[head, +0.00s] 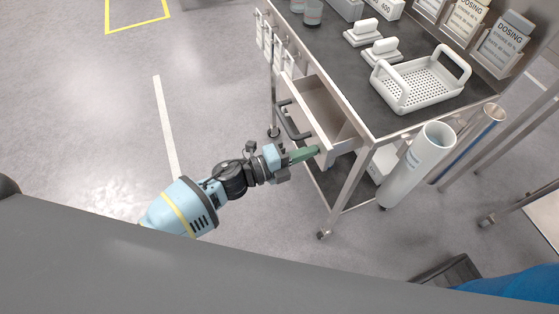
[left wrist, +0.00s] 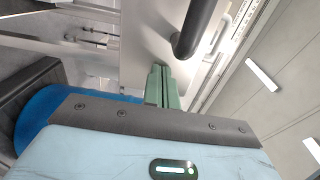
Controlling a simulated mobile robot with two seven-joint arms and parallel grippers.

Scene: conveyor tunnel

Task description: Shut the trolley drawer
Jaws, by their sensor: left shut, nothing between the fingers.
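The trolley drawer (head: 327,108) is pulled out from the trolley's side, under its dark top, and looks empty inside. Its pale front panel carries a dark bar handle (head: 292,122), which also shows as a thick black bar in the left wrist view (left wrist: 197,28). My left gripper (head: 312,152) has green fingers, shut and empty, with their tips at the near end of the drawer front, beside the handle and not around it. In the left wrist view the fingertips (left wrist: 160,72) point at the pale front panel (left wrist: 148,35); I cannot tell whether they touch it. My right gripper is out of view.
The trolley top (head: 362,92) holds a white perforated basket (head: 420,82), and labelled dosing containers (head: 500,45) stand along its far side. A white tube (head: 415,160) hangs at the trolley's near end. The floor left of the trolley is clear.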

